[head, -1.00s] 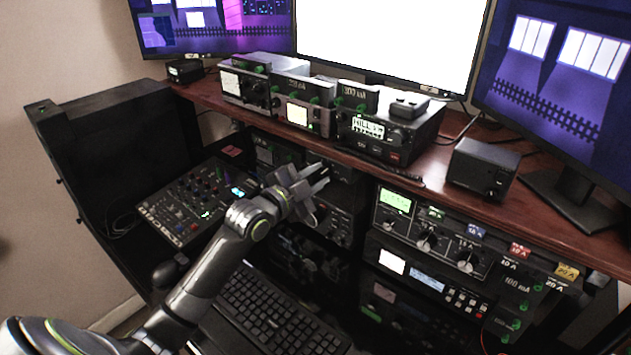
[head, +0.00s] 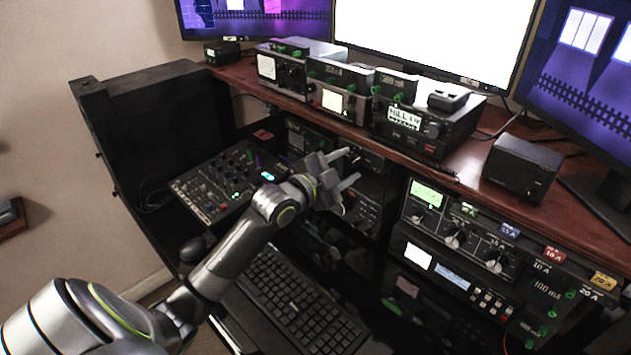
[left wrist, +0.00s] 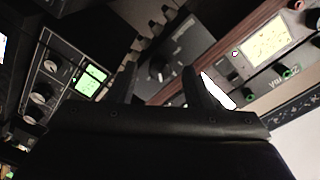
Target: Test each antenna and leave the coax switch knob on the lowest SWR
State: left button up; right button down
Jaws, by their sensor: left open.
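My left gripper (head: 350,167) is open and empty, in front of the rack under the desk shelf. In the left wrist view a dark grey panel (left wrist: 185,50) with one round black knob (left wrist: 157,69) shows between and beyond the fingers; I cannot tell whether they touch it, and no pointer setting is readable. In the head view the gripper partly covers that area. A tuner panel (head: 470,240) at the right has a lit green meter (head: 427,193) and several round knobs. It also shows at the left of the wrist view (left wrist: 90,78). My right gripper is not in view.
Radios and meters (head: 350,95) stand on the wooden shelf (head: 455,175). A mixer (head: 225,180) and a keyboard (head: 300,300) lie below, near my left arm. A black box (head: 522,168) stands at the shelf's right.

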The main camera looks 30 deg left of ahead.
pick_arm(q)
jog(key=p+v, duration=0.2)
jog(key=v, duration=1.4)
jog(key=shift+s, duration=0.25)
dwell(1.9)
